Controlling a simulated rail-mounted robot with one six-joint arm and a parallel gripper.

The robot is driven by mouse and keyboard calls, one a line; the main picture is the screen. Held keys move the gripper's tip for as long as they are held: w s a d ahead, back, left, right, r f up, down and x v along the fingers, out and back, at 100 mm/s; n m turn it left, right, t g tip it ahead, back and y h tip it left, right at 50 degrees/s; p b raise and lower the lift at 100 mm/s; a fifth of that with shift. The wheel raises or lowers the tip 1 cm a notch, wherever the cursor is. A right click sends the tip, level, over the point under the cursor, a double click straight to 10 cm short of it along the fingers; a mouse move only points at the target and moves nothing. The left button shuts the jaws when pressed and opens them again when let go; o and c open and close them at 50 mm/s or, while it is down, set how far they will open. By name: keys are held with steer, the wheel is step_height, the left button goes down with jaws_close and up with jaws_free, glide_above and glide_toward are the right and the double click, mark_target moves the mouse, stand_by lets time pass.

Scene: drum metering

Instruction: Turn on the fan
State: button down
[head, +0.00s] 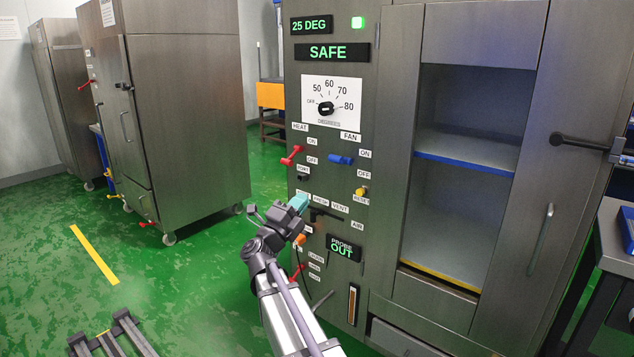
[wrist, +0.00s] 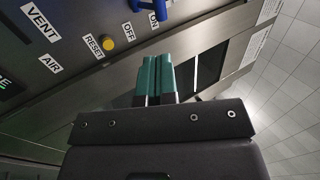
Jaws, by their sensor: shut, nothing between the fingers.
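The fan switch is a blue lever (head: 341,159) under the FAN label, beside the ON and OFF labels on the steel control panel (head: 385,50). Its handle lies nearly level, closer to the ON label than to OFF. Part of the blue lever (wrist: 149,10) shows at the top edge of the wrist view, beside ON. My gripper (head: 298,204) is below and left of the lever, in front of the panel, apart from the lever. Its teal fingers (wrist: 157,77) are together and empty. Finger contact with the panel cannot be told.
A yellow reset button (head: 361,192) sits below the fan switch. A red heat lever (head: 292,156) is to its left. The display (head: 328,52) reads SAFE. An open cabinet (head: 468,180) is at right. Green floor lies clear at left, with a metal frame (head: 115,335) near the front.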

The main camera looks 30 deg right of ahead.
mark_target(329, 159)
steer(key=p+x, duration=0.5)
steer(key=x, duration=0.7)
steer(key=shift+w+d+r+p, duration=0.1)
steer(key=shift+d+r+p, duration=0.2)
steer(key=shift+p, duration=0.1)
steer(key=shift+d, duration=0.25)
steer(key=shift+w, duration=0.1)
steer(key=shift+w+d+r+p, duration=0.1)
steer(key=shift+d+r+p, duration=0.05)
steer(key=shift+r+p, duration=0.4)
steer(key=shift+w+d+r+p, duration=0.1)
steer(key=shift+d+r+p, duration=0.1)
steer(key=shift+r+p, duration=0.25)
steer(key=shift+r, duration=0.25)
steer(key=shift+w+f, duration=0.1)
steer(key=shift+w, duration=0.05)
